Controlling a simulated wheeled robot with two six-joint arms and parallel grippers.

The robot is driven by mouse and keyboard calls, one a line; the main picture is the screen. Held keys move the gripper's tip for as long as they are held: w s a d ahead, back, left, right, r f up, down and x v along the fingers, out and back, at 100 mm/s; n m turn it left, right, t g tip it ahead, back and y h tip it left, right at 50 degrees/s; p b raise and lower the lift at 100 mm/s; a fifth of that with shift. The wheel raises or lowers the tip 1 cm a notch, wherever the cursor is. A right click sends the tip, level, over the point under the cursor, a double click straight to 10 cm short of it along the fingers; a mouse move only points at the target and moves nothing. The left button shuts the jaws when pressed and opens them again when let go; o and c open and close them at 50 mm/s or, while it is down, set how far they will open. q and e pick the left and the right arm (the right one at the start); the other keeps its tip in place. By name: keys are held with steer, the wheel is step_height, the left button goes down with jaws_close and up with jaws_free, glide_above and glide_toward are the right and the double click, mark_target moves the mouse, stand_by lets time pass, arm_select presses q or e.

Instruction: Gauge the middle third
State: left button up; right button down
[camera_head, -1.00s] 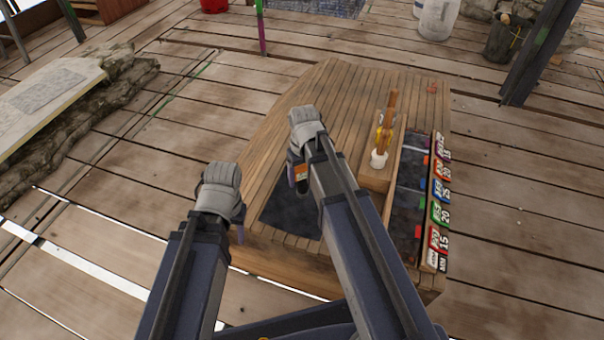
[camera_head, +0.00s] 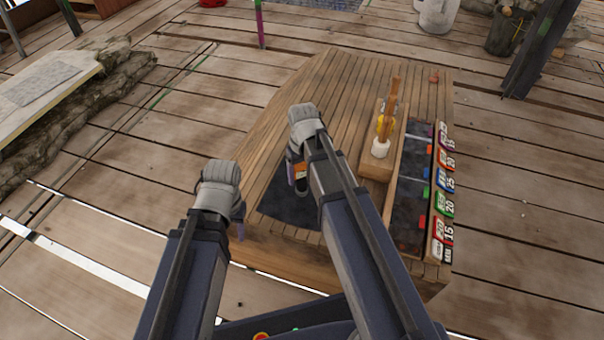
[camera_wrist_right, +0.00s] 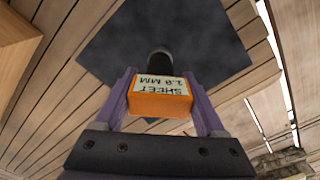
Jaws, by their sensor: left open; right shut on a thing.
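My right gripper (camera_head: 298,180) is shut on an orange gauge (camera_wrist_right: 160,98) with a pale label reading "SHEET 1.0 MM" and a dark rounded end. In the right wrist view the gauge sits between the two purple fingers, over a dark sheet (camera_wrist_right: 150,40). The dark sheet also shows in the head view (camera_head: 285,205), lying on the wooden table. I cannot tell whether the gauge touches the sheet. My left gripper (camera_head: 238,215) is open and empty near the table's left front edge, its fingers mostly hidden behind the hand.
A wooden block (camera_head: 371,168) on the table holds upright tools with wooden, yellow and white parts. To its right is a dark tray (camera_head: 408,205) with coloured tabs and numbered labels (camera_head: 443,205). The plank table top (camera_head: 330,85) is clear at the back.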

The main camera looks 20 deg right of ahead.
jaws_free()
steer(key=shift+r, duration=0.1)
step_height(320, 180, up, 8)
steer(key=p, duration=0.8)
steer(key=shift+s, duration=0.1)
steer(key=shift+s+a+f, duration=0.2)
steer(key=shift+s, duration=0.05)
steer(key=s+a+n+h, duration=0.1)
steer(key=s+a+n, duration=0.1)
steer(key=s+a, duration=1)
step_height(320, 180, up, 32)
steer(key=s+d+p, duration=0.1)
steer(key=d+p, duration=0.1)
steer(key=p, duration=2.9)
steer(key=shift+s+g, duration=0.25)
steer(key=shift+g, duration=0.05)
